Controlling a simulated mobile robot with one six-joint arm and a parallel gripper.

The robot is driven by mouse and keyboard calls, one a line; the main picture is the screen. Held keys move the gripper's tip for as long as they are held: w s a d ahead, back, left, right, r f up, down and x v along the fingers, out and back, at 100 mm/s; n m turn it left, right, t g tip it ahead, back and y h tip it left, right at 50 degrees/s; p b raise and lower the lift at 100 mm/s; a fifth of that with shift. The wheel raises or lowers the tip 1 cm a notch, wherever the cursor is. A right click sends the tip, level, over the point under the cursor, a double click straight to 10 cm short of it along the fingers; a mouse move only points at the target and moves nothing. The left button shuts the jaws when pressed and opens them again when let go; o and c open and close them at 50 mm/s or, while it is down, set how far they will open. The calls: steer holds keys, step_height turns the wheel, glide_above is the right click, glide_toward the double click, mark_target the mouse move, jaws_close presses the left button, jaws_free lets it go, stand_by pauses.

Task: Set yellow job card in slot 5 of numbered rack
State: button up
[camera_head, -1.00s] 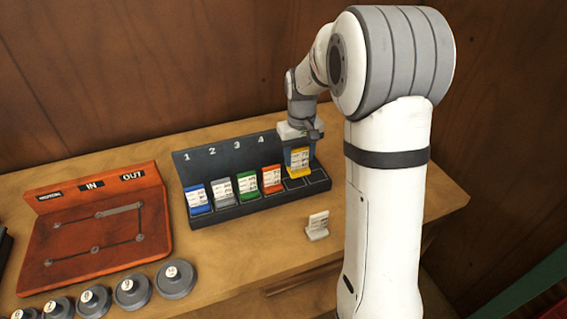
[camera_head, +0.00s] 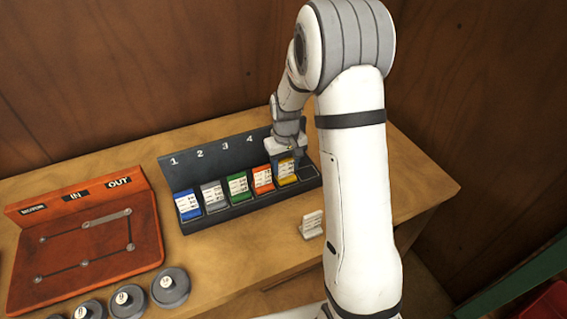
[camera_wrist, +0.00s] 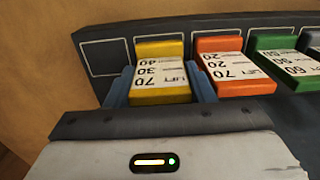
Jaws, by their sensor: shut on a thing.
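The yellow job card (camera_head: 286,168) is in my gripper (camera_head: 286,160), low at the fifth place of the dark numbered rack (camera_head: 216,156), just right of the orange card. In the wrist view the yellow card (camera_wrist: 162,75) sits between the two blue-grey fingers of my gripper (camera_wrist: 160,88), which are shut on its sides. It lines up with the outlined place beside the orange card, and its lower edge is hidden. Numbers 1 to 4 show on the rack; my arm hides the others in the head view.
Blue (camera_head: 188,206), grey (camera_head: 213,197), green (camera_head: 238,187) and orange (camera_head: 262,179) cards fill the first slots. The outlined place at the far right end (camera_head: 308,172) is empty. A red board (camera_head: 85,240) and round weights (camera_head: 170,286) lie left.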

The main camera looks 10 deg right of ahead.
steer(key=shift+f, duration=0.2)
steer(key=o, duration=0.7)
steer(key=shift+s, duration=0.1)
steer(key=shift+r, duration=0.2)
step_height(320, 180, up, 12)
steer(key=shift+f+b, duration=0.1)
steer(key=shift+b, duration=0.75)
steer(key=s+r+m+t, duration=0.1)
steer(key=s+r, duration=0.2)
steer(key=s, duration=0.9)
steer(key=s+r+m+t, duration=0.1)
steer(key=s+r+t, duration=0.1)
steer(key=s, duration=1.1)
steer(key=shift+s+a+r, duration=0.15)
steer(key=shift+a+r, duration=0.1)
steer(key=shift+r, duration=0.35)
